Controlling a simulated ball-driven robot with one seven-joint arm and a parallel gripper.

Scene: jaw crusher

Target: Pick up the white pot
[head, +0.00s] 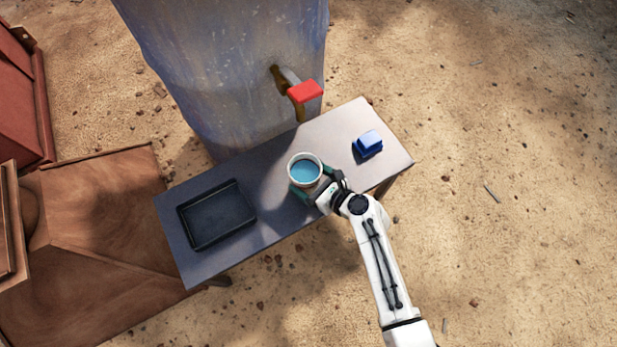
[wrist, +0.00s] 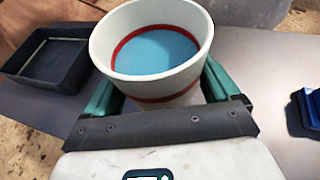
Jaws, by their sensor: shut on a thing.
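The white pot (head: 305,169) stands upright over the middle of the table in the head view. It has a red band and a blue surface inside. In the wrist view the pot (wrist: 150,50) fills the upper middle, between the green fingers. My gripper (head: 308,190) is shut on the pot from its near right side. In the wrist view the gripper (wrist: 158,95) has one finger on each side of the pot. I cannot tell whether the pot's base touches the table; the gripper hides its lower part.
A black tray (head: 215,240) lies on the table (head: 275,235) at left. A blue object (head: 368,144) sits at right. A large grey container with a red-handled tap (head: 305,92) stands behind the table. A brown wooden structure (head: 100,230) is at left. Sandy ground is open at right.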

